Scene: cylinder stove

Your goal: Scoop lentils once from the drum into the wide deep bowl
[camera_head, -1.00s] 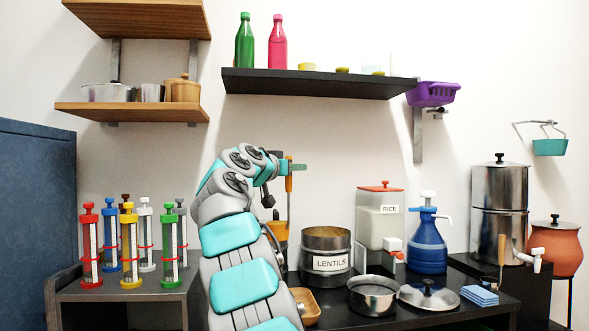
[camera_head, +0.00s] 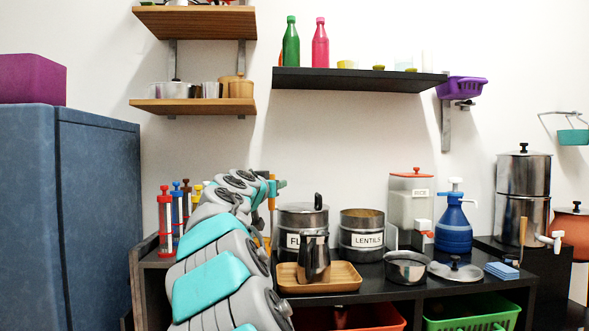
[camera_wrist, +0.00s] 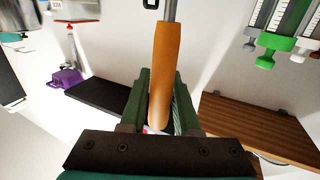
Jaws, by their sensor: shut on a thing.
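My gripper (camera_head: 273,187) is shut on an upright orange handle (camera_wrist: 164,75), with green jaws on either side of it in the wrist view. A grey metal shaft runs on from the handle. The tool's scooping end is out of the wrist view and cannot be made out in the head view. The open steel drum labelled LENTILS (camera_head: 362,240) stands on the dark counter, to the right of my gripper. An open steel vessel (camera_head: 406,270), perhaps the wide deep bowl, stands in front and right of the drum.
A drum marked FL (camera_head: 301,220) stands left of the lentils drum, behind a steel jug (camera_head: 314,258) on a wooden tray (camera_head: 345,278). A rice dispenser (camera_head: 410,205), a blue jug (camera_head: 453,228) and a loose lid (camera_head: 455,273) are to the right. A black shelf (camera_head: 350,80) hangs above.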

